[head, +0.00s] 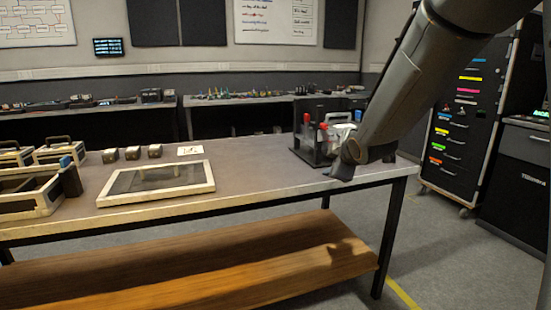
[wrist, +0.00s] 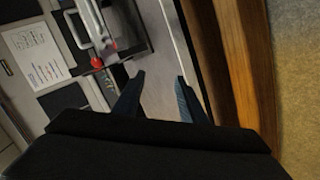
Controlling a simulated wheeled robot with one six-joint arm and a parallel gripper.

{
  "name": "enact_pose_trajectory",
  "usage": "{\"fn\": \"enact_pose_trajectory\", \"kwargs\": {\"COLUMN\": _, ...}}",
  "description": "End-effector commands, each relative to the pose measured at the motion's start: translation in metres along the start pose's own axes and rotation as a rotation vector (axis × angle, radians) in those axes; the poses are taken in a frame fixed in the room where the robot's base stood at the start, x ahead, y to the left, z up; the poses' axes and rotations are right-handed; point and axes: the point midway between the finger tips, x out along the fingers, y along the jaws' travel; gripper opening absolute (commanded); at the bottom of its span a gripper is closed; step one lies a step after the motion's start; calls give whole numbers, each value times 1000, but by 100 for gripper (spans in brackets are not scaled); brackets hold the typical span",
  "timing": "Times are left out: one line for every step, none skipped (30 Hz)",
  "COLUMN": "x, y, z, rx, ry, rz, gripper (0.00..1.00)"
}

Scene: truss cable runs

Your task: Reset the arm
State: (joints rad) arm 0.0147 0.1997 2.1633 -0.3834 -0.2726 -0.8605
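My arm reaches down from the upper right in the head view. My gripper (head: 343,168) is at the right end of the workbench, near its front edge. In the wrist view my gripper (wrist: 160,80) has its two dark fingers apart, with only the grey bench surface visible between them. The black tool rack (head: 312,143) with red-handled tools stands just behind and left of the gripper, partly hidden by my arm. In the wrist view the rack's red and white items lie up and left of the fingers.
The workbench (head: 250,165) holds a framed tray (head: 155,194), several small blocks (head: 132,153), a white card (head: 190,150) and open cases (head: 25,208) at left. A wooden lower shelf (head: 200,262) runs below. A dark drawer cabinet (head: 463,120) stands at right. The bench middle is clear.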

Motion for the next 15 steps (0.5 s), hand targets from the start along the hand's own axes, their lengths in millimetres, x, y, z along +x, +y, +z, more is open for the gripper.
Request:
{"fn": "enact_pose_trajectory", "kwargs": {"x": -19, "y": -23, "z": -5, "rx": 88, "ry": -40, "rz": -64, "gripper": 38}}
{"fn": "enact_pose_trajectory", "kwargs": {"x": -30, "y": -38, "z": -5, "rx": 146, "ry": -72, "rz": -106, "gripper": 38}}
{"fn": "enact_pose_trajectory", "kwargs": {"x": -46, "y": -59, "z": -6, "rx": 225, "ry": -117, "rz": -162, "gripper": 38}}
{"fn": "enact_pose_trajectory", "kwargs": {"x": -59, "y": -76, "z": -5, "rx": 283, "ry": -154, "rz": -202, "gripper": 38}}
{"fn": "enact_pose_trajectory", "kwargs": {"x": -72, "y": -93, "z": -6, "rx": 339, "ry": -188, "rz": -246, "gripper": 38}}
{"fn": "enact_pose_trajectory", "kwargs": {"x": -90, "y": -114, "z": -6, "rx": 410, "ry": -235, "rz": -297, "gripper": 38}}
{"fn": "enact_pose_trajectory", "kwargs": {"x": -104, "y": -130, "z": -6, "rx": 462, "ry": -272, "rz": -333, "gripper": 38}}
{"fn": "enact_pose_trajectory", "kwargs": {"x": -118, "y": -145, "z": -5, "rx": 512, "ry": -310, "rz": -368, "gripper": 38}}
{"fn": "enact_pose_trajectory", "kwargs": {"x": -136, "y": -164, "z": -5, "rx": 573, "ry": -360, "rz": -410, "gripper": 38}}
{"fn": "enact_pose_trajectory", "kwargs": {"x": -149, "y": -177, "z": -5, "rx": 614, "ry": -396, "rz": -439, "gripper": 38}}
{"fn": "enact_pose_trajectory", "kwargs": {"x": -161, "y": -189, "z": -5, "rx": 650, "ry": -429, "rz": -466, "gripper": 38}}
{"fn": "enact_pose_trajectory", "kwargs": {"x": -176, "y": -203, "z": -4, "rx": 696, "ry": -473, "rz": -498, "gripper": 38}}
{"fn": "enact_pose_trajectory", "kwargs": {"x": -188, "y": -214, "z": -4, "rx": 724, "ry": -504, "rz": -520, "gripper": 38}}
{"fn": "enact_pose_trajectory", "kwargs": {"x": -198, "y": -223, "z": -4, "rx": 753, "ry": -532, "rz": -540, "gripper": 38}}
{"fn": "enact_pose_trajectory", "kwargs": {"x": -211, "y": -234, "z": -4, "rx": 784, "ry": -570, "rz": -564, "gripper": 38}}
